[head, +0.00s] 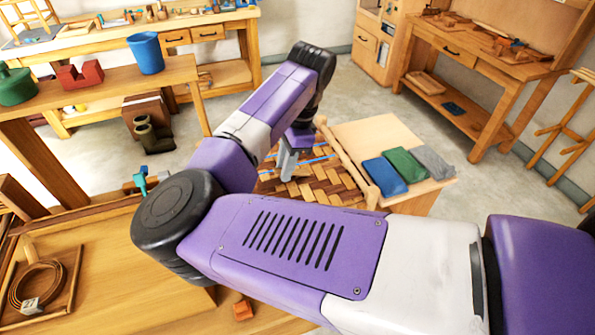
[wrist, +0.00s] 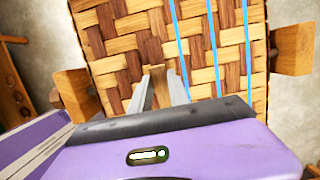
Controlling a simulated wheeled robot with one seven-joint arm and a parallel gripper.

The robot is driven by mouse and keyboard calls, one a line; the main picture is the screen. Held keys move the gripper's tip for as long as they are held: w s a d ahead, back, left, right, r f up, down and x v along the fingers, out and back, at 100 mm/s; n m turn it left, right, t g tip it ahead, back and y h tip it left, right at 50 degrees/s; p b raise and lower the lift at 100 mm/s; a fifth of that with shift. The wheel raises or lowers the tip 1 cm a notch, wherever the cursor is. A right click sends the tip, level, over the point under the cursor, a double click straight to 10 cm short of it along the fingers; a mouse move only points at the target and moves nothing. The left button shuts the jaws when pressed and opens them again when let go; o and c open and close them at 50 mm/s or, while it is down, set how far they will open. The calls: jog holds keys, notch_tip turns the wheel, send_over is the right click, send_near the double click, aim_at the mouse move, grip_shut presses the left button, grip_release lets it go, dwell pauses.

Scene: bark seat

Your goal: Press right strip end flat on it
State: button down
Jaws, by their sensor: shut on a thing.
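The woven bark seat (wrist: 120,45) fills the middle of the wrist view, a checked weave of pale and dark brown strips in a wooden frame. It also shows in the head view (head: 325,190), partly hidden by my arm. My gripper (wrist: 158,88) is over the weave, its two grey fingers shut on a narrow brown strip end (wrist: 157,80). In the head view my gripper (head: 288,165) points down at the seat's left part. Whether the strip end touches the weave is unclear. Three blue lines (wrist: 213,45) run along the seat right of the fingers.
Blue (head: 384,177), green (head: 405,164) and grey (head: 432,162) bags lie on a wooden top right of the seat. A bench with a coil (head: 38,285) is at the front left. Open floor lies behind the seat.

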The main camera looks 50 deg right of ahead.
jog(key=shift+f+g+h, duration=0.2)
jog(key=shift+g+h, duration=0.1)
jog(key=shift+h, duration=0.1)
jog(key=shift+w+a+f, duration=0.1)
jog(key=shift+f, duration=0.1)
jog(key=c, duration=1.2)
grip_release()
jog(key=shift+c, duration=0.2)
jog(key=shift+s+d+r+b, duration=0.15)
jog(key=shift+r+b, duration=0.05)
jog(key=shift+r, duration=1.75)
jog(key=shift+s+d+r+b, duration=0.1)
jog(key=shift+d+r+b, duration=0.1)
jog(key=shift+r, duration=1.75)
